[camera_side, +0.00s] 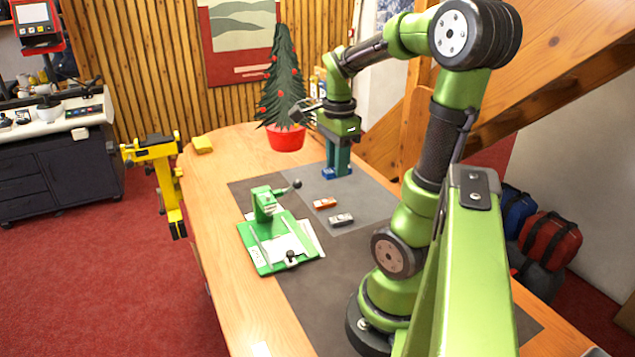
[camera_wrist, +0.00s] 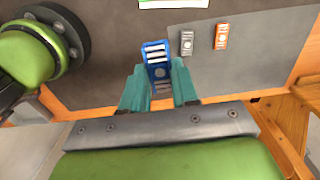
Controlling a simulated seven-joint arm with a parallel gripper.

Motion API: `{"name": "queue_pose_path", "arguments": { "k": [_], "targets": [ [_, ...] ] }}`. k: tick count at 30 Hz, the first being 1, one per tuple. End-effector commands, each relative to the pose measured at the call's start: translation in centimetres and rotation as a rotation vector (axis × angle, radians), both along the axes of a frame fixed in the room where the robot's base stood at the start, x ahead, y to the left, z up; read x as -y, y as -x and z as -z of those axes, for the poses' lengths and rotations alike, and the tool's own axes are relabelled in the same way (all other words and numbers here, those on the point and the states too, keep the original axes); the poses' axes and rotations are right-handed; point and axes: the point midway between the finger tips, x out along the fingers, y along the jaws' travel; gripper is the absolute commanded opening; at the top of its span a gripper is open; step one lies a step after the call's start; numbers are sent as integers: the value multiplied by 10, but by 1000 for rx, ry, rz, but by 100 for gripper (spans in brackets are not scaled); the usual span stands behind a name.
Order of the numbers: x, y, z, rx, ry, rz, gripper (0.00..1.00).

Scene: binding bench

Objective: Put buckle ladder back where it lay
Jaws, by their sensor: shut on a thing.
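My gripper (camera_side: 338,168) points down over the far part of the light grey mat (camera_side: 368,195). Its teal fingers are shut on a blue slotted piece (camera_side: 329,174), which looks like the buckle ladder. In the wrist view my gripper (camera_wrist: 160,84) has a finger on each side of the blue piece (camera_wrist: 155,52), whose pale bars face the camera. I cannot tell whether it touches the mat. An orange piece (camera_side: 325,203) and a grey piece (camera_side: 341,220) of similar shape lie apart from it on the mat; they also show in the wrist view.
A green binding press (camera_side: 265,205) with a raised lever and papers stands on the bench nearby. A small tree in a red pot (camera_side: 286,138) stands close behind my gripper. A yellow block (camera_side: 202,145) lies at the far left corner. Bare mat lies around the pieces.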

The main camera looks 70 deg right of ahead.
Motion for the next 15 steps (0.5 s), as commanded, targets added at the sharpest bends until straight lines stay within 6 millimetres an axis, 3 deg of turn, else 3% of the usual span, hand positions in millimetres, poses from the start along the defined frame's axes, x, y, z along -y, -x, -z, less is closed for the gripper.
{"name": "queue_pose_path", "arguments": {
  "k": [8, 15],
  "targets": [
    [16, 56, 1, 2, -1, 6, 7],
    [14, 53, 55, -4, -8, -3, 7]
  ]
}}
